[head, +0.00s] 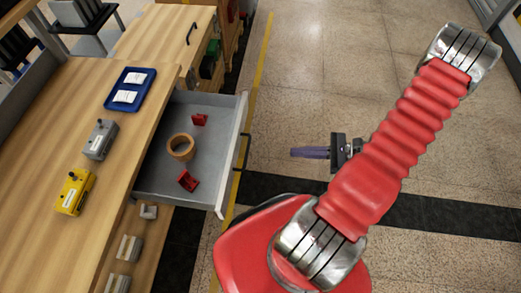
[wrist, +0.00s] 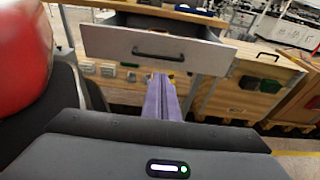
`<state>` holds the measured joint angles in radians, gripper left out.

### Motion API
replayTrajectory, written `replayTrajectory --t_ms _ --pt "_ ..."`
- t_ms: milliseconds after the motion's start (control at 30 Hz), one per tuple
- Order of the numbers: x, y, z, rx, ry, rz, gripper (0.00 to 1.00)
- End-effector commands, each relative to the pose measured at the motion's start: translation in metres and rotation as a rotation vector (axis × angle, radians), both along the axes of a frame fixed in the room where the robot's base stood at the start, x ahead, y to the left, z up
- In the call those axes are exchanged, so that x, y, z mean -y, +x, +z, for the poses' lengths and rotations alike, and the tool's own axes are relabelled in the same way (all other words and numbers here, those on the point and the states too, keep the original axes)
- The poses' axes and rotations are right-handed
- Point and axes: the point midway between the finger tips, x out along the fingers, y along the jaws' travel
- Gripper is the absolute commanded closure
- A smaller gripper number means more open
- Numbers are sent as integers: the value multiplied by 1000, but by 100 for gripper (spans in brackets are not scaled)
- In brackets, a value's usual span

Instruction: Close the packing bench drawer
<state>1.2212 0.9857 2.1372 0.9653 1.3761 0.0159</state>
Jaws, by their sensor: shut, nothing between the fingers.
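The packing bench drawer (head: 222,204) is pulled out from the wooden bench (head: 60,125) in the head view. Its grey tray holds a tan tape roll (head: 180,147) and two red pieces (head: 188,181). The drawer's grey front (wrist: 120,43) and dark handle (wrist: 153,54) face me in the wrist view. My gripper (head: 294,153) has purple fingers and is shut and empty. It is to the right of the drawer, apart from the handle, pointing toward it. In the wrist view my gripper (wrist: 162,78) appears below the drawer front.
A blue tray (head: 112,103), a grey device (head: 101,139) and a yellow device (head: 74,191) sit on the bench top. A second wooden unit with a dark handle (head: 191,33) stands behind. The speckled floor right of the yellow line is clear.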

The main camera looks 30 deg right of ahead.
Motion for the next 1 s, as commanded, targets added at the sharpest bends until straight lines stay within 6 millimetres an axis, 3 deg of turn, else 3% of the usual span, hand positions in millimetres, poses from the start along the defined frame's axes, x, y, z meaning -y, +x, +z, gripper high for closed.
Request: replayTrajectory --t_ms 233,1000 --pt "-13 8 -3 0 3 3 100" --pt "-92 64 -23 -1 1 4 100"
